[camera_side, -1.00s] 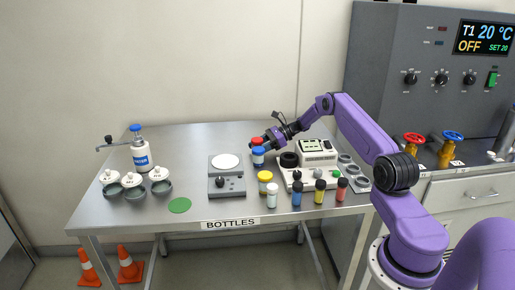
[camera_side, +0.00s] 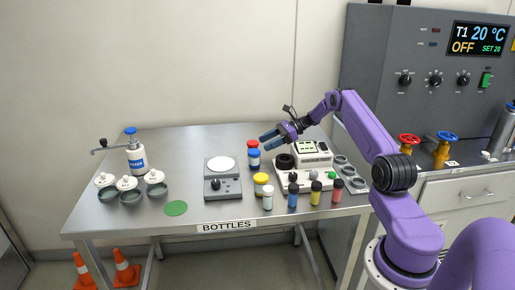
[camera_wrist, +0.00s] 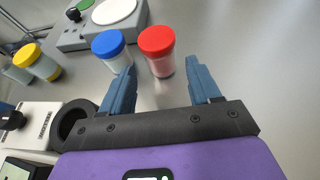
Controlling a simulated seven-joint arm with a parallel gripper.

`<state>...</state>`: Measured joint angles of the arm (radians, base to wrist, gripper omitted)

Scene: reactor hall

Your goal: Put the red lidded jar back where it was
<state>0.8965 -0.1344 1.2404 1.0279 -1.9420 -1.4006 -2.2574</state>
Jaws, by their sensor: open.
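The red lidded jar (camera_side: 252,145) stands upright on the steel table, right behind a blue lidded jar (camera_side: 254,158) in the side view. In the wrist view the red lidded jar (camera_wrist: 157,50) stands just beyond my fingertips, between their lines, with the blue lidded jar (camera_wrist: 111,48) close on its left. My gripper (camera_side: 266,139) is open and empty, to the right of the red jar in the side view. Its two blue fingers (camera_wrist: 160,78) point toward the jar in the wrist view, and the left fingertip is near the blue jar.
A balance (camera_side: 222,184) stands left of the jars. A yellow lidded jar (camera_side: 261,185) and several small bottles (camera_side: 292,196) stand in front. A white instrument (camera_side: 313,153) and black ring (camera_side: 285,162) are to the right. A green disc (camera_side: 176,208) lies front left; bare table is behind.

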